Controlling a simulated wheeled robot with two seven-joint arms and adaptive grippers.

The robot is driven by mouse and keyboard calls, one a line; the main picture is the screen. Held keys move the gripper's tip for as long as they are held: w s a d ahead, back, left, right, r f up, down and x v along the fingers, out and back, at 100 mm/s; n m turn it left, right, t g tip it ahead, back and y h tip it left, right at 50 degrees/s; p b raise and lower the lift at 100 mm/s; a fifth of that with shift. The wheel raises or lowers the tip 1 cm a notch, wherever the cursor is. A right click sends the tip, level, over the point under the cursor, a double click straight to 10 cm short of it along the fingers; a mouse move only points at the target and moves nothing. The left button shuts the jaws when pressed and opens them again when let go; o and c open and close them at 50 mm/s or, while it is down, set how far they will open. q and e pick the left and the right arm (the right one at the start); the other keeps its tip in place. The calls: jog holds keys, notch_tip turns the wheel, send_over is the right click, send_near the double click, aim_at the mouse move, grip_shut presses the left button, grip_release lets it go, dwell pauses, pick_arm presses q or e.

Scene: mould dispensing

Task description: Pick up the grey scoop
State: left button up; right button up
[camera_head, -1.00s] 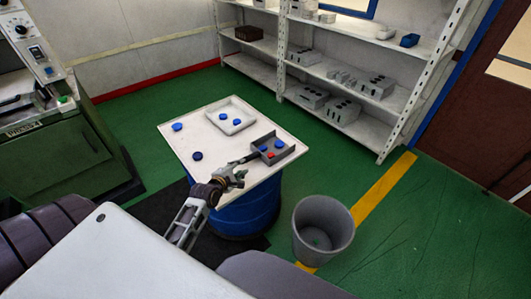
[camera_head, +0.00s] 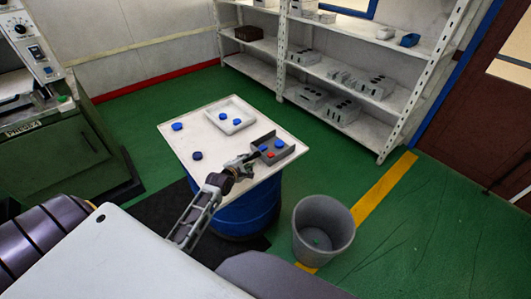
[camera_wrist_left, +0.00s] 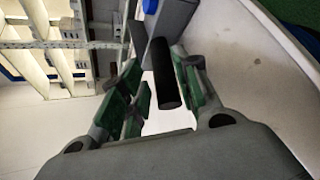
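The grey scoop (camera_head: 287,153) lies on the white table top near its right side, with blue discs (camera_head: 280,143) and a red one (camera_head: 271,155) in its pan. Its dark round handle points toward my left arm. My left gripper (camera_head: 245,165) is at the handle. In the left wrist view, the handle (camera_wrist_left: 164,75) lies between the two green-padded fingers of the left gripper (camera_wrist_left: 160,90), nearer the right finger. The fingers are apart, with a gap visible on the left side. Part of the scoop pan (camera_wrist_left: 174,22) shows beyond. My right gripper is not in view.
A shallow white tray (camera_head: 246,126) with blue discs is at the table's back. Loose blue discs (camera_head: 177,127) lie on the table's left side. A grey bin (camera_head: 302,240) stands on the floor at right. Shelves (camera_head: 395,100) stand behind.

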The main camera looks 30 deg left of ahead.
aim_at(252, 157)
pick_arm(q)
jog(key=shift+w+f, duration=0.1)
jog(key=shift+w, duration=0.2)
jog(key=shift+x, duration=2.55)
grip_shut()
